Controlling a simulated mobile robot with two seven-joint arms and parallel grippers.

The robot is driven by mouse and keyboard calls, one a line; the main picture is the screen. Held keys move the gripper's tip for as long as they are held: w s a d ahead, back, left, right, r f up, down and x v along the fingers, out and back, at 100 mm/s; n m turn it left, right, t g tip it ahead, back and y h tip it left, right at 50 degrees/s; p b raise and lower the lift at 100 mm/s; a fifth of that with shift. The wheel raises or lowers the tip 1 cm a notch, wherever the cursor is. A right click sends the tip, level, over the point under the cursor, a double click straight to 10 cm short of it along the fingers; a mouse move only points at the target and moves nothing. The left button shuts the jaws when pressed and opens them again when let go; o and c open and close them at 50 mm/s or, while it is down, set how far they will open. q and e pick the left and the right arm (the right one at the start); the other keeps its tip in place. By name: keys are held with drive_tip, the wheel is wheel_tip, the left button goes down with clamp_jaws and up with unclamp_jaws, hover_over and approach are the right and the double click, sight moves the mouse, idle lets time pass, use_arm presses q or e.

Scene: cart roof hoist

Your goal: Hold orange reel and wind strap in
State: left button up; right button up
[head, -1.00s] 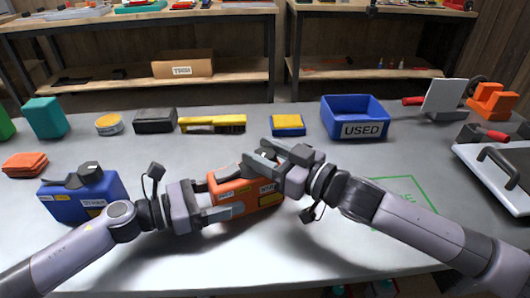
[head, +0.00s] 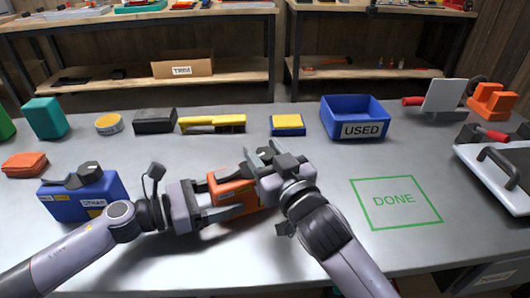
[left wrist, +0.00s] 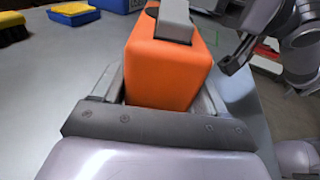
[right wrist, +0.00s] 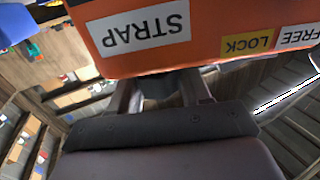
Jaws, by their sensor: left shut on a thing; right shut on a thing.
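The orange reel (head: 228,190) stands on the grey table in the middle of the head view, partly hidden by my grippers. My left gripper (head: 222,206) is shut around the lower body of the reel; the left wrist view shows the orange case (left wrist: 165,72) between its fingers. My right gripper (head: 262,162) is at the top of the reel and shut on a part that looks like its crank, mostly hidden. The right wrist view shows the reel's face (right wrist: 210,35) with STRAP, LOCK and FREE labels. I cannot make out the strap itself.
A blue STRAP reel (head: 85,195) stands at left. A blue USED bin (head: 355,103), a yellow-blue block (head: 287,125) and a yellow brush (head: 212,123) stand behind. The green DONE square (head: 394,203) is empty.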

idle(0.4)
drive_tip(key=o, duration=1)
drive_tip(key=shift+s, duration=0.1)
drive_tip(key=v, duration=1.2)
